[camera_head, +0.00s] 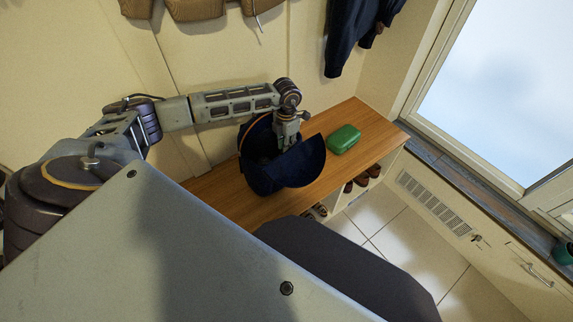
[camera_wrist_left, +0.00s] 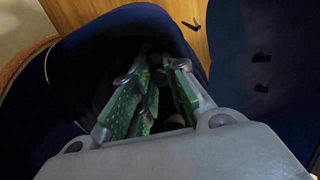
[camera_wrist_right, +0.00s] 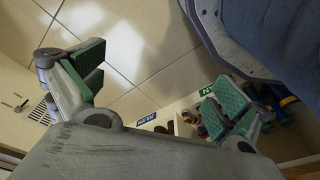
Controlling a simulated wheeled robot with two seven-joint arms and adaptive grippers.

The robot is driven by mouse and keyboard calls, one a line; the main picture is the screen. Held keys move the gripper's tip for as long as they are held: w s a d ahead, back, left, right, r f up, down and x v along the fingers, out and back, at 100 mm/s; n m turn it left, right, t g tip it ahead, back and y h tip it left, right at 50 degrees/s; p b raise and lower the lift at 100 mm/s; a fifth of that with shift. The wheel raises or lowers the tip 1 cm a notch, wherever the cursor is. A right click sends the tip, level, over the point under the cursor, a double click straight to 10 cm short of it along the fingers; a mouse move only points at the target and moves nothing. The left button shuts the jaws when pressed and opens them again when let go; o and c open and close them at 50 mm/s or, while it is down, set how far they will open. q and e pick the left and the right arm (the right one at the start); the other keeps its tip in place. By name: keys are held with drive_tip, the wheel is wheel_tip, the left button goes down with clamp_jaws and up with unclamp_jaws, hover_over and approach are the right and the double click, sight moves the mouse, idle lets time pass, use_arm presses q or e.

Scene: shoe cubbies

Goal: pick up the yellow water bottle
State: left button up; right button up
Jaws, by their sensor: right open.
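No yellow water bottle can be made out in any view. A dark blue bag (camera_head: 262,178) stands open on the wooden bench; it also fills much of the left wrist view (camera_wrist_left: 245,75). My left gripper (camera_head: 291,140) is at the bag's opening, pointing down. In the left wrist view its green-padded fingers (camera_wrist_left: 162,95) are close together over the dark inside of the bag. Whether anything is between them is too dark to tell. My right gripper (camera_wrist_right: 155,90) is open and empty, above the tiled floor and near the cubbies.
A green case (camera_head: 343,139) lies on the bench (camera_head: 365,121) right of the bag. Shoes (camera_head: 361,179) sit in the cubbies below. Jackets (camera_head: 355,35) hang on the wall behind. A window (camera_head: 490,80) and a cabinet with a vent (camera_head: 433,203) are at right. The tiled floor is clear.

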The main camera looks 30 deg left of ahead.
use_arm(q)
clamp_jaws()
use_arm(e)
drive_tip(key=shift+w+r, duration=0.25)
drive_tip(key=shift+w, duration=0.4)
use_arm(q)
drive_tip(key=shift+r, duration=0.15)
use_arm(e)
drive_tip(key=shift+s+f, duration=0.1)
drive_tip(key=shift+s, duration=0.15)
